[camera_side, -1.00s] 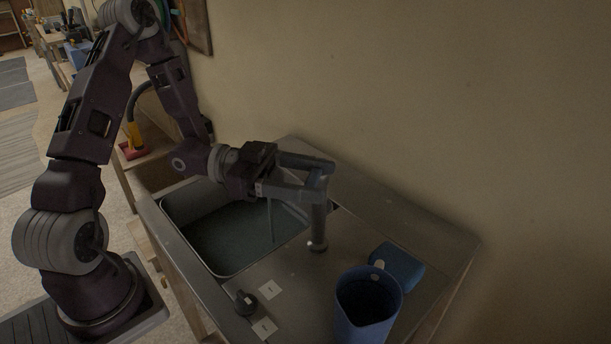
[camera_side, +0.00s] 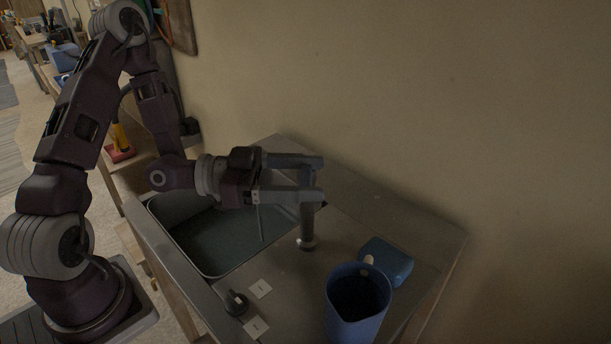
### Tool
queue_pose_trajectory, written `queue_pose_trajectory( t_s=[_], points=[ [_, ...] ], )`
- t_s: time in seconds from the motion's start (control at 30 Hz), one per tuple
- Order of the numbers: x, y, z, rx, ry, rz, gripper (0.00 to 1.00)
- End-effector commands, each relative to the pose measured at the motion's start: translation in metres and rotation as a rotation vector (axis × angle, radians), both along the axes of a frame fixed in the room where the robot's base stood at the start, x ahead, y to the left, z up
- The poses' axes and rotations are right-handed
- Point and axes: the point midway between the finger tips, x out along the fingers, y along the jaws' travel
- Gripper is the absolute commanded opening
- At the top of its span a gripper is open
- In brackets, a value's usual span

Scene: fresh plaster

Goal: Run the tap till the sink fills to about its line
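My gripper (camera_side: 308,178) is over the sink at the tap, its two fingers pointing right and spread apart. The grey tap (camera_side: 307,225) stands upright on the counter at the basin's right side; the fingers cover or flank its top, and I cannot tell whether they touch it. The sink basin (camera_side: 190,262) has a dark greenish surface inside that looks like water. A thin pale streak (camera_side: 261,222) runs down into it below my gripper, perhaps a stream. I cannot make out a fill line. A dark knob (camera_side: 236,302) sits on the counter in front.
A plain wall rises behind. A yellow-and-red item (camera_side: 121,145) is on the shelf at left.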

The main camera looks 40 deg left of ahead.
Motion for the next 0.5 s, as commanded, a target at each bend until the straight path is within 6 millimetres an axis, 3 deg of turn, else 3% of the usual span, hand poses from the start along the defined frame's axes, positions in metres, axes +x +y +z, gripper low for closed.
queue_pose_trajectory(
  t_s=[0.07,0.37,0.5],
  points=[
    [0.000,0.000,0.000,0.000,0.000,0.000,0.84],
    [0.000,0.000,0.000,0.000,0.000,-0.001,0.84],
    [-0.009,0.011,0.000,0.000,0.000,0.003,0.84]
  ],
)
